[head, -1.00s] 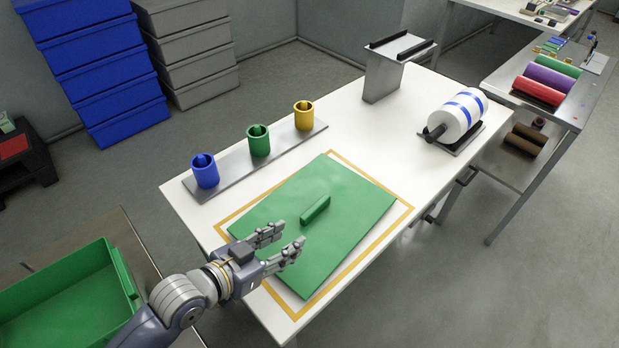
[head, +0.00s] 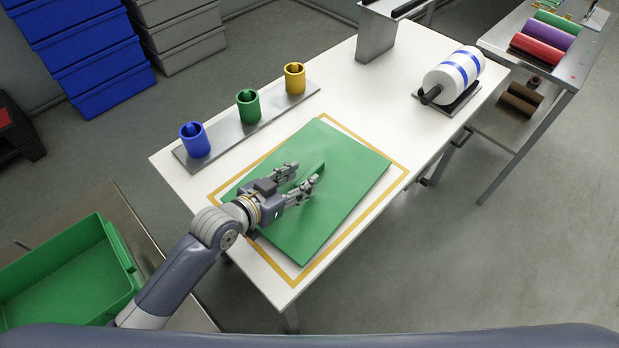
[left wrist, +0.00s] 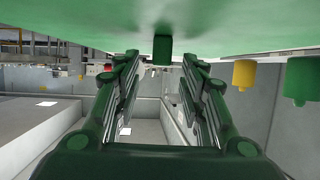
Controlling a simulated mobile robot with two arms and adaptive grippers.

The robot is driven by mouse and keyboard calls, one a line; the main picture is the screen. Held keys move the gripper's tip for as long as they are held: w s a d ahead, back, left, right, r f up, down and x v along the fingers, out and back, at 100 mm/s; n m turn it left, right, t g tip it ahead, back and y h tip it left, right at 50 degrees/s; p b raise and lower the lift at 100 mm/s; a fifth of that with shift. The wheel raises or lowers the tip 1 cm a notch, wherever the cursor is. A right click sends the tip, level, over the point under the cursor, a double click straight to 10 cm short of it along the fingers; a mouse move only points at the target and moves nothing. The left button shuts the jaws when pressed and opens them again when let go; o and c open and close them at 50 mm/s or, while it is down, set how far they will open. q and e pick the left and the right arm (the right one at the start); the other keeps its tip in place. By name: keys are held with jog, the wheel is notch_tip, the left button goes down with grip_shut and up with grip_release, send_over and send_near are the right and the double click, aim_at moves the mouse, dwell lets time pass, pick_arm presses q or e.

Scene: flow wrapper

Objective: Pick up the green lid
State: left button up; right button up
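The green lid (head: 345,165) lies flat on the white table, inside a yellow outlined rectangle. Its raised green handle bar is mostly hidden behind my fingers in the head view. My left gripper (head: 304,175) is open and low over the lid, with its fingers pointing at the handle. In the left wrist view, which looks upside down, the lid (left wrist: 240,22) fills the top. The handle (left wrist: 162,49) shows in line with the gap between the open fingers (left wrist: 160,68). I cannot tell whether the fingers touch it. My right gripper is not in view.
Blue (head: 195,140), green (head: 248,107) and yellow (head: 294,78) cups stand on a grey strip behind the lid. A white roll with blue bands (head: 455,74) is at the right. A green crate (head: 125,262) is at the lower left.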

pick_arm(q)
jog(key=shift+x, duration=1.25)
jog(key=shift+r, duration=0.1)
grip_shut()
